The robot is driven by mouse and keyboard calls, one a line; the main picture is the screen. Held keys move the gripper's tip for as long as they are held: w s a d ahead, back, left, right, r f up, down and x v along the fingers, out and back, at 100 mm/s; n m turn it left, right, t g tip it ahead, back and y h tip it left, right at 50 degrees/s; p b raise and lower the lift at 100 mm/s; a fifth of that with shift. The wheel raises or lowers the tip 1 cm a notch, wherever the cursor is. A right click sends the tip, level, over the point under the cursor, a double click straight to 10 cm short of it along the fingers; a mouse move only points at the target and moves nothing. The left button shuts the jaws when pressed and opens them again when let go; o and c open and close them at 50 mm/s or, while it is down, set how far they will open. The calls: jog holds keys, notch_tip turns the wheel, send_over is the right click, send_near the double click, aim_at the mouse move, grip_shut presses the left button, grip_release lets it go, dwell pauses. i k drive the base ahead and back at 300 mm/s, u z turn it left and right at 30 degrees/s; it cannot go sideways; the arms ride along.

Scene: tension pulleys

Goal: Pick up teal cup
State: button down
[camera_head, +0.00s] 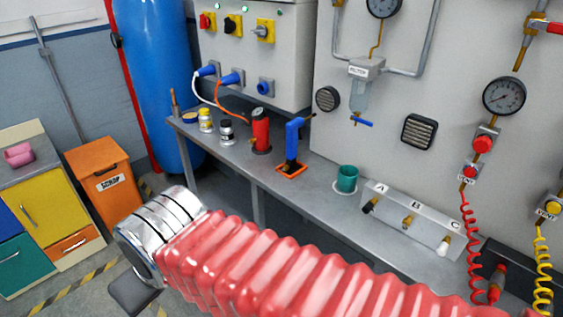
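The teal cup (347,179) stands upright on the grey metal bench, near its right-hand part, just left of the valve block marked A, B, C. It looks open at the top, and nothing touches it. My arm, in a red ribbed sleeve with a silver ringed end, crosses the lower part of the picture in front of the bench. The fingers of my gripper cannot be made out, so I see no grip on the cup.
The bench (322,196) also carries a blue tool in an orange tray (291,169), a red cylinder (261,130) and small jars. The valve block (411,218) stands close right of the cup. Red and yellow coiled hoses hang at right. An orange scrap bin (103,180) stands left.

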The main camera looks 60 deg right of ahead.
aim_at(347, 181)
jog(key=z, duration=2.05)
jog(key=k, duration=0.65)
jog(key=z, duration=0.4)
jog(key=i, duration=0.5)
jog(key=u, duration=0.1)
